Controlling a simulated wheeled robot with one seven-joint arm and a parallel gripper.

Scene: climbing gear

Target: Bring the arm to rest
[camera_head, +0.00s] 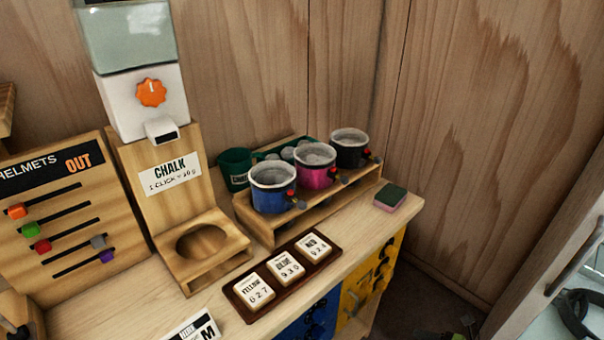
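My arm and my gripper do not show in the head view, so their pose cannot be seen. The wooden counter (352,245) stands against a plywood wall. On it is a chalk dispenser (143,98) with an orange knob (152,92) and a white spout. Below the spout is a wooden stand (225,252) with a round, empty recess. A wooden rack (262,228) holds a blue pot (272,190), a pink pot (315,170) and a black pot (350,152), all upright.
A helmet board (60,215) with colored sliders stands at left. A dark tray (252,302) holds three labeled tiles. A green mug (235,168) stands behind the rack. A green-and-pink sponge (390,198) lies near the counter's right end. A pale cabinet is at far right.

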